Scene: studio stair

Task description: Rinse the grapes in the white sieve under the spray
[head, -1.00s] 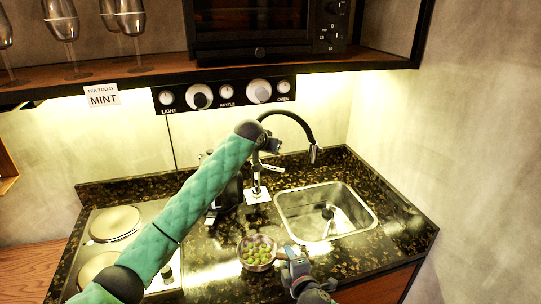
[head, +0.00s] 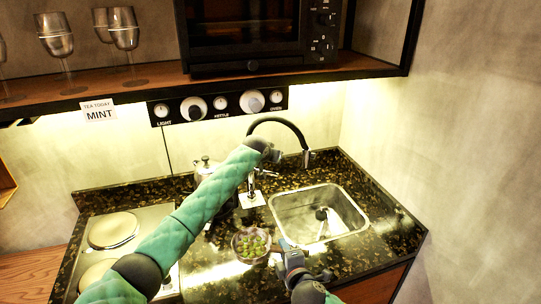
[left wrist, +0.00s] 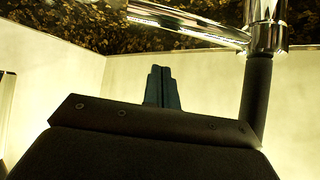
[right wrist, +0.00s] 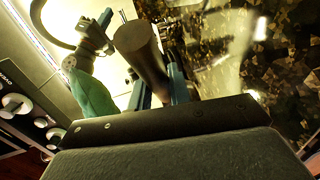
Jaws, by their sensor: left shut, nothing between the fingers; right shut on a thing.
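In the right wrist view a thick grey-brown handle (right wrist: 141,48) sits between the fingers. My left gripper (head: 273,155) is shut and empty beside the tap (head: 280,121), which has a black curved hose and chrome base. In the left wrist view its closed fingers (left wrist: 162,87) point toward the chrome tap lever (left wrist: 190,22), apparently apart from it. No water shows.
A hob with two round plates (head: 113,229) lies left. A kettle-like pot (head: 205,166) stands behind my left arm. A shelf (head: 200,88) with glasses and an oven hangs above. A dark object (head: 321,214) lies in the sink. A wall closes the right side.

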